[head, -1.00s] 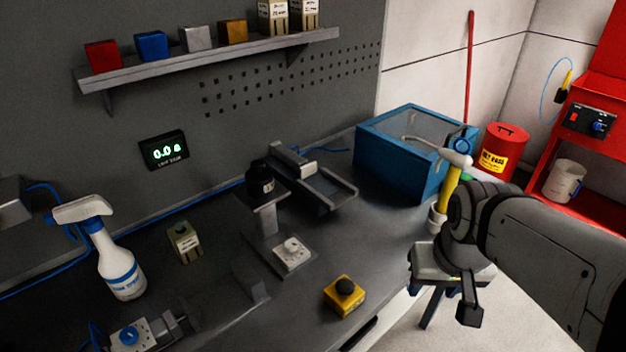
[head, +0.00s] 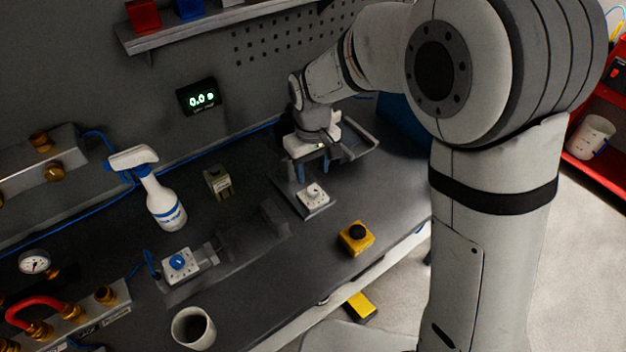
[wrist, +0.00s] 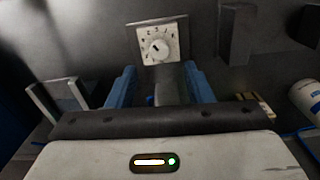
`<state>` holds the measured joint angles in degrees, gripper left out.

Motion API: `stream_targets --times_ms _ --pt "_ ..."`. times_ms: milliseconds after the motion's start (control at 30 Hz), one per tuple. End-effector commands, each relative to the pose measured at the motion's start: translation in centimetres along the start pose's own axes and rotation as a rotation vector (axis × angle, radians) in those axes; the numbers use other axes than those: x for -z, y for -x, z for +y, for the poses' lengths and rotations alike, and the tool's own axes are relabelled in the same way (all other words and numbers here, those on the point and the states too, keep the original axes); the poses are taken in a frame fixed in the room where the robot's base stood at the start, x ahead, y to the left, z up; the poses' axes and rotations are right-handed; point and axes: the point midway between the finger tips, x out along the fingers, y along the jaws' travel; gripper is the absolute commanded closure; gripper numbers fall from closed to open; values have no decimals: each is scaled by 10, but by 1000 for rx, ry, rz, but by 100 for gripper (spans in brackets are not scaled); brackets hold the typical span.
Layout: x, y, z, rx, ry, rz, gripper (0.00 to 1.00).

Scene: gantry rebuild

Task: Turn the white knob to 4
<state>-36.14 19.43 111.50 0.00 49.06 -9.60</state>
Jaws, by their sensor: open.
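The white knob (head: 313,192) sits on a pale square dial plate (head: 303,201) on the bench. It also shows in the wrist view as a round white knob (wrist: 157,47) with a dark pointer mark and a ring of numbers, too small to read surely. My gripper (head: 313,172) is above and behind the knob, pointing down. In the wrist view its blue fingers (wrist: 162,80) are spread apart, with the knob beyond their tips and not between them. A dark grey block (wrist: 171,82) shows between the fingers.
A yellow box with a black button (head: 356,238) stands to the right of the dial. A blue knob (head: 178,262) is on another plate at left. A spray bottle (head: 166,207), a small tan block (head: 217,182) and a cup (head: 193,327) stand on the bench.

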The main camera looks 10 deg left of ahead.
Motion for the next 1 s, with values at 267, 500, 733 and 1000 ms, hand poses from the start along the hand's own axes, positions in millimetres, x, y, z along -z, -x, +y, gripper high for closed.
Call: stream_targets --times_ms 267,500,733,1000 --pt "-2 -45 0 1 -1 -5 53" --pt "-1 -64 0 0 -1 -1 53" --pt "-1 -65 0 0 -1 0 53" --pt "-1 -65 0 0 -1 0 74"
